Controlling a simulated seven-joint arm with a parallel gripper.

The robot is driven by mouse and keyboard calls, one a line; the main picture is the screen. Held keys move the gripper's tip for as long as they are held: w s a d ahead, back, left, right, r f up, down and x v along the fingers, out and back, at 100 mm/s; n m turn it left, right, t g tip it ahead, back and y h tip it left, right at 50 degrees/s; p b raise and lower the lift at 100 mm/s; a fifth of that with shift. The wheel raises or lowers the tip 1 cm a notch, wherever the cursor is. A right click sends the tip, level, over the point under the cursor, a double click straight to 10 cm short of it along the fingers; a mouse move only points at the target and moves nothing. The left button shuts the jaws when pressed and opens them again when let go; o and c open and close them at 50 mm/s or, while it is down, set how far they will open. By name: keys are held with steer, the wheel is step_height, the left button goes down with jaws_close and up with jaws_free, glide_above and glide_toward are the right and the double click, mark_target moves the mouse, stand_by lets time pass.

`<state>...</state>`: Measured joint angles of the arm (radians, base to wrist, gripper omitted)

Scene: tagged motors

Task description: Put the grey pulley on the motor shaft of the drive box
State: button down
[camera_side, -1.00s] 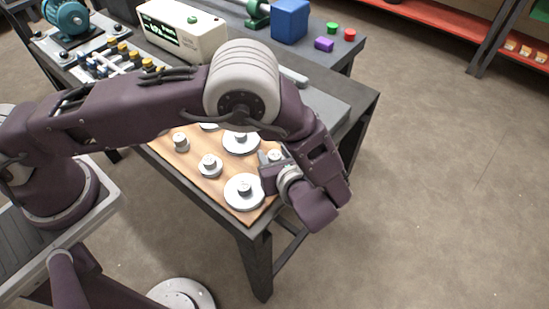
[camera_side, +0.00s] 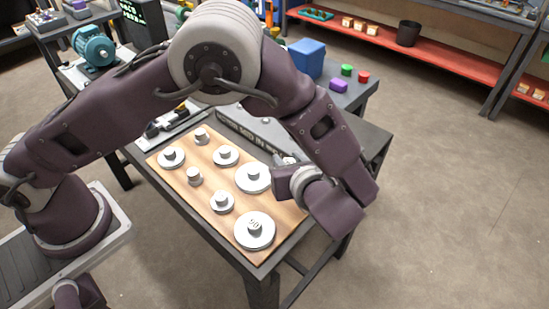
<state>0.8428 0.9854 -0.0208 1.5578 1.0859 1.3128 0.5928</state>
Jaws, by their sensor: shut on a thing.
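My gripper (camera_side: 284,172) is at the right side of the wooden board, just right of a large pulley with a raised hub (camera_side: 253,178). It is shut on a small pale grey piece (camera_side: 288,159), which looks like the grey pulley. Most of that piece is hidden by my gripper and wrist. I cannot make out the jaws clearly. I cannot pick out the drive box's motor shaft with certainty; my arm covers much of the area behind the board.
The wooden board (camera_side: 190,209) carries several silver pulleys of different sizes, including a large one (camera_side: 255,230) at its front corner. A teal motor (camera_side: 95,51) stands at the back left. A blue box (camera_side: 307,58) and small coloured pieces stand behind my arm. Open floor lies right.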

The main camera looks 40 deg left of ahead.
steer(key=w+a+r, duration=0.1)
steer(key=w+a, duration=0.4)
steer(key=a, duration=0.5)
steer(key=w+a+r, duration=0.2)
steer(key=w+a, duration=0.3)
steer(key=a, duration=0.6)
steer(key=w+a+r, duration=0.1)
steer(key=w+a, duration=0.4)
steer(key=a, duration=0.5)
steer(key=f, duration=0.6)
steer(key=a+f, duration=0.1)
steer(key=f, duration=0.2)
steer(key=shift+w, duration=0.1)
steer(key=shift+f, duration=0.35)
steer(key=shift+f, duration=0.15)
steer(key=c, duration=1.1)
jaws_free()
